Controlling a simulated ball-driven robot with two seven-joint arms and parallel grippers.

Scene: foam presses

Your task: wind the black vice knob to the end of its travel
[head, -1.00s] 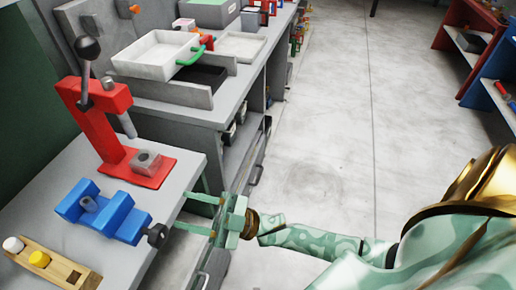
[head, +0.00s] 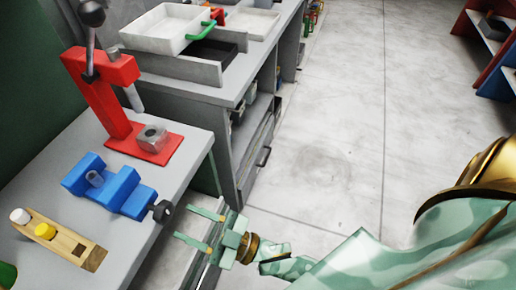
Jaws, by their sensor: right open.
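The black vice knob (head: 163,211) sticks out at the right end of the blue vice (head: 120,189), at the right edge of the grey bench. My right gripper (head: 192,226) is open and empty, just right of and slightly below the knob, its two fingers pointing left toward it. A gap shows between the fingertips and the knob, and they do not appear to touch. My left gripper is not in view.
A red press (head: 105,92) with a black ball lever stands behind the vice. A wooden block (head: 69,242) with a white and a yellow peg lies in front. White trays (head: 163,33) sit on the farther counter. Floor (head: 320,150) to the right is clear.

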